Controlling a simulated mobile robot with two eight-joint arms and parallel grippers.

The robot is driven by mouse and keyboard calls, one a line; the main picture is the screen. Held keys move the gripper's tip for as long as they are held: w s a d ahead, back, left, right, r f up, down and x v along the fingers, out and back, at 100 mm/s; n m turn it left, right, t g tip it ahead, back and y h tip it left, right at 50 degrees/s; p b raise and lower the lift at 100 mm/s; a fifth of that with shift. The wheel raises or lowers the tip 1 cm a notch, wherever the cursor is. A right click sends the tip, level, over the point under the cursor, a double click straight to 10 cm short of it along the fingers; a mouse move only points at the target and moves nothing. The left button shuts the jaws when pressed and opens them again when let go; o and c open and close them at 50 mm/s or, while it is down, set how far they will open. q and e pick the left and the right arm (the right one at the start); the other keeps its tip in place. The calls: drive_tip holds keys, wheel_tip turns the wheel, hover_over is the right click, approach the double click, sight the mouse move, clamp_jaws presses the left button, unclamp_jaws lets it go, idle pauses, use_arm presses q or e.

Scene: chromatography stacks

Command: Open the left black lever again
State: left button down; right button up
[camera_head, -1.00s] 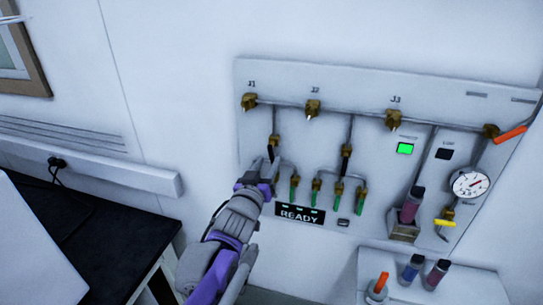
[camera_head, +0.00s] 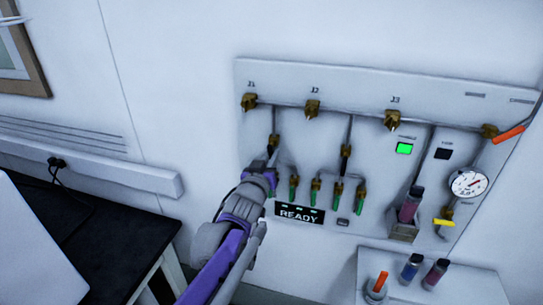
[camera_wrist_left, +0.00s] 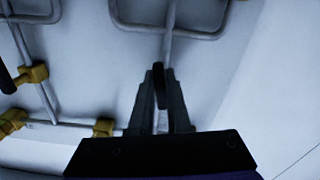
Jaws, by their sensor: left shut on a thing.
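The left black lever (camera_wrist_left: 159,84) sits between the fingers of my left gripper (camera_wrist_left: 160,98) in the left wrist view. The fingers are shut on it. In the head view my left gripper (camera_head: 270,163) is at the lower part of the left pipe, just below its brass valve fitting (camera_head: 273,141), and hides most of the lever. The other black lever (camera_head: 346,151) stands upright on the middle pipe, to the right. It also shows in the wrist view (camera_wrist_left: 6,78) at the left edge. My right gripper is in neither view.
Several green-handled valves (camera_head: 315,191) hang close to the right of my gripper. A READY display (camera_head: 299,214) is below them. A gauge (camera_head: 467,184), vial holder and orange lever (camera_head: 508,134) are at the panel's right. A dark table (camera_head: 90,240) stands at left.

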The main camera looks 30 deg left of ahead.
use_arm(q)
drive_tip(key=shift+a+m, duration=0.25)
drive_tip(key=shift+m, duration=0.95)
drive_tip(key=c, duration=0.9)
unclamp_jaws()
drive_tip(key=shift+s, duration=0.1)
drive_tip(key=shift+s, duration=0.1)
drive_tip(key=v, duration=1)
drive_tip(key=shift+s+b, duration=0.3)
drive_tip(key=shift+f, duration=0.15)
